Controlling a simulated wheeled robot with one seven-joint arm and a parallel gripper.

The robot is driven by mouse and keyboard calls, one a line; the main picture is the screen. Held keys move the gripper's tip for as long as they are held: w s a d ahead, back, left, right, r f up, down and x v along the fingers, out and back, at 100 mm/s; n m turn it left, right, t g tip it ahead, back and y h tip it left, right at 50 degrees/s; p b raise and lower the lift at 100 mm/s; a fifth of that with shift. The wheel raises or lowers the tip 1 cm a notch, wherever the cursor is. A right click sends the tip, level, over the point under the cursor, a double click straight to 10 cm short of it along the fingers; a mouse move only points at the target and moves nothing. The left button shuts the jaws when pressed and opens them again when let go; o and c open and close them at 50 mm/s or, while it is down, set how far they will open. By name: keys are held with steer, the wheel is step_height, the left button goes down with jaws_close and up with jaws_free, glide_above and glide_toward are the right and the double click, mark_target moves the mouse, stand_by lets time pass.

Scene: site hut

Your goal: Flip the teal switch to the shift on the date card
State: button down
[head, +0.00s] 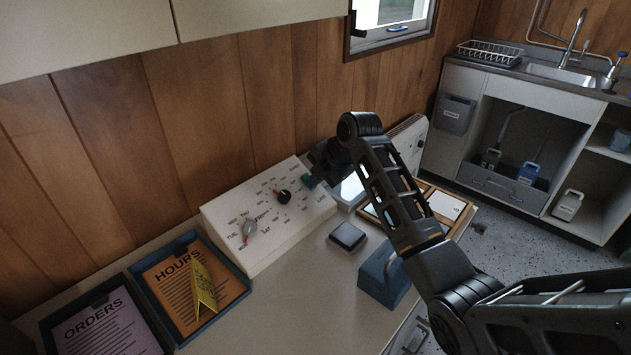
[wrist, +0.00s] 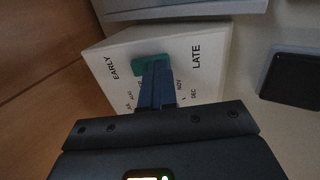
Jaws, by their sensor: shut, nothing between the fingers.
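The white panel (head: 320,208) stands on the counter against the wall. Its teal switch (head: 309,181) is at the right end. In the wrist view the teal switch (wrist: 148,62) lies between the words EARLY at left and LATE at right; which way it is set I cannot tell. My gripper (wrist: 156,70) is shut and empty, its blue fingertips over or against the switch; touching or not is unclear. A yellow folded card (head: 203,290), perhaps the date card, stands on the HOURS sheet; its writing is too small to read.
The panel also bears a black knob (head: 284,197) and a grey knob (head: 249,228). The HOURS tray (head: 240,293) and ORDERS sheet (head: 100,325) lie at left. A dark square pad (head: 348,236) and a blue block (head: 382,281) are right of the panel.

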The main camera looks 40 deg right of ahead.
steer(key=shift+a+f, duration=0.15)
steer(key=shift+f, duration=0.2)
steer(key=shift+w+r+p, duration=0.15)
steer(key=shift+r+p, duration=0.5)
steer(key=shift+p, duration=0.05)
steer(key=shift+r, duration=0.25)
